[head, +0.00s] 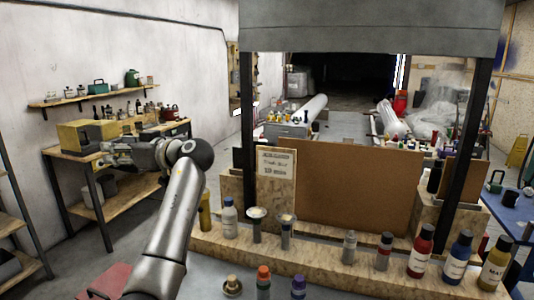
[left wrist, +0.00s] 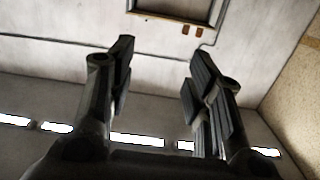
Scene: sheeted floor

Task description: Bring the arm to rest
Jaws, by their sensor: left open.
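My left arm rises from the bottom of the head view and bends to the left. Its gripper (head: 112,154) is held in the air in front of the wooden workbench at the left wall and points left. In the left wrist view the two dark fingers of this gripper (left wrist: 160,75) stand well apart with nothing between them. My right gripper is not in view.
A stall counter (head: 330,262) holds several bottles, among them a red bottle (head: 421,251) and a white bottle (head: 229,218). A brown board (head: 358,190) stands behind them. A wooden workbench (head: 75,167) with a yellowish box (head: 88,135) is at left. A blue table (head: 510,208) is at right.

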